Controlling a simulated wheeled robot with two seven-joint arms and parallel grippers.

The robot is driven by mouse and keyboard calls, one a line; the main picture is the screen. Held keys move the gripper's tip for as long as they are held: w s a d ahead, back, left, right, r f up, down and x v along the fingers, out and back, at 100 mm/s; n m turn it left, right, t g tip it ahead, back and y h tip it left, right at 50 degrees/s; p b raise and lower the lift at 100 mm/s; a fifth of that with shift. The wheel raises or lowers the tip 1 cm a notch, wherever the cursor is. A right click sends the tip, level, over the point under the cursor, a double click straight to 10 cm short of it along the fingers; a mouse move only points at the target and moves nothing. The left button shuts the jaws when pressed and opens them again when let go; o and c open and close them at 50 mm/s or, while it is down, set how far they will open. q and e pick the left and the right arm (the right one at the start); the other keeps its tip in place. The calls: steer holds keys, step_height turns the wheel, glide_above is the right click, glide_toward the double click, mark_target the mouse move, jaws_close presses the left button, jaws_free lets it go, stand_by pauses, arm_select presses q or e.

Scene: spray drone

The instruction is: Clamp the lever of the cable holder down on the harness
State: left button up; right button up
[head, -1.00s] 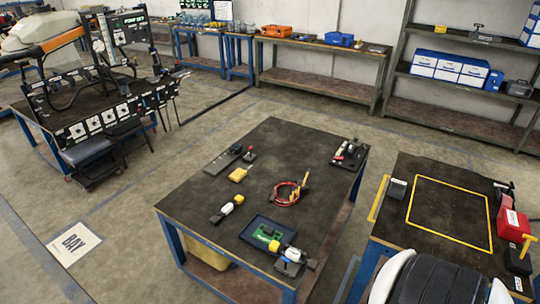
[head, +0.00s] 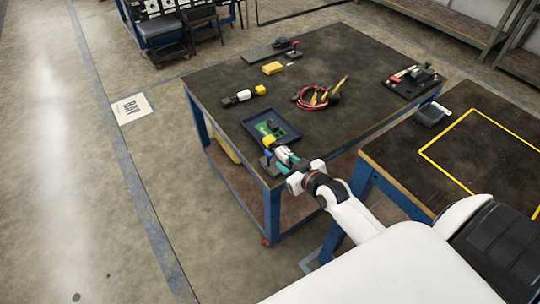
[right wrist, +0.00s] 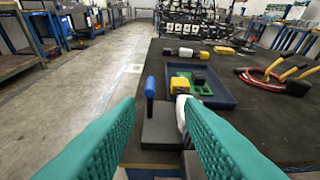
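The cable holder (right wrist: 160,128) is a dark grey block at the table's near corner, with a blue-handled lever (right wrist: 151,88) standing upright. A harness end with a yellow connector (right wrist: 181,97) and a white part (right wrist: 182,112) lies beside the lever, to its right in the right wrist view. The yellow connector also shows in the head view (head: 268,141). My right gripper (right wrist: 160,108) is open and empty, its teal fingers apart, with the lever between them in the picture. My left gripper is out of view.
A blue tray (head: 287,124) with a green board lies just behind the holder. A yellow-and-white connector (head: 243,96), a red cable coil (head: 310,98) and a clamp fixture (head: 413,81) lie farther back. A second table (head: 450,135) stands at right.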

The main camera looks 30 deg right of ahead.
mark_target(268, 152)
steer(key=x, duration=0.5)
steer(key=b+x, duration=0.1)
steer(key=x, duration=0.4)
steer(key=shift+a, duration=0.25)
steer(key=shift+w+f, duration=0.25)
steer(key=shift+w, duration=0.45)
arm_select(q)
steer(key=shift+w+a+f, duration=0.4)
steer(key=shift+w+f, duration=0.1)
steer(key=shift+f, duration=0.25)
